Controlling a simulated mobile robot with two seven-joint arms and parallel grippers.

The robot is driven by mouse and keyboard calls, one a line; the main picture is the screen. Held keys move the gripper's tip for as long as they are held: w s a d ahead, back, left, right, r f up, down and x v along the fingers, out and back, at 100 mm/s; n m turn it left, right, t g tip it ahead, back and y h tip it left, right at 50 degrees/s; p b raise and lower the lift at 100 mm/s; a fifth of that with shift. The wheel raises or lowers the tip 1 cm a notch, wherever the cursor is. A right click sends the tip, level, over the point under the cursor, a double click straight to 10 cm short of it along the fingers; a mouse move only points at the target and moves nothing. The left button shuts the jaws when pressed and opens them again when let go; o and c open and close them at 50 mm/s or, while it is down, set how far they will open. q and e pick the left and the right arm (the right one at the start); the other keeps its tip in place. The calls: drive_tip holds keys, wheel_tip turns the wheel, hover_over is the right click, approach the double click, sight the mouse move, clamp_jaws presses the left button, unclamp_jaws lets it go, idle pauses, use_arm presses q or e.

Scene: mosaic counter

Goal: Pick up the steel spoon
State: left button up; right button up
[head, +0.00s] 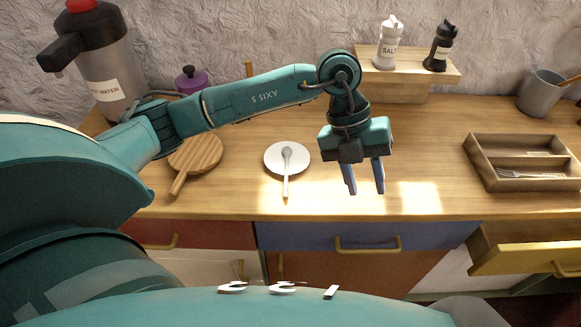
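A spoon (286,170) with a greyish bowl and a light, wood-coloured handle rests on a small white plate (301,164) in the middle of the counter. Its handle points to the front edge. I cannot tell whether it is the steel spoon. A small metal utensil (517,174), which looks like a fork, lies in the front compartment of the wooden tray (480,166) at the right. My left gripper (366,188) points down, open and empty, above the counter to the right of the plate. My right gripper is not in view.
A round wooden board (195,152) lies left of the plate; a hot water dispenser (105,84) stands behind it. A shelf (408,90) bears salt (387,47) and dark (438,48) shakers. A yellow-fronted drawer (525,260) is pulled out at front right. The counter between plate and tray is clear.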

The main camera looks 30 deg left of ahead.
use_arm(q)
drive_tip(key=w+a+r+n+y, duration=0.25)
drive_tip(key=a+y, duration=0.45)
drive_tip(key=a, duration=0.7)
drive_tip(key=n, duration=0.1)
approach(287, 178)
drive_tip(key=f, duration=0.1)
drive_tip(key=shift+s+a+f, duration=0.15)
drive_tip(key=shift+s+f, duration=0.05)
drive_tip(key=shift+f, duration=0.9)
drive_tip(key=shift+s+a+f, duration=0.2)
drive_tip(key=shift+s+f, duration=0.05)
drive_tip(key=shift+f, duration=0.8)
drive_tip(key=shift+s+a+f, duration=0.15)
drive_tip(key=shift+s+f, duration=0.05)
drive_tip(key=shift+f, duration=0.9)
clamp_jaws()
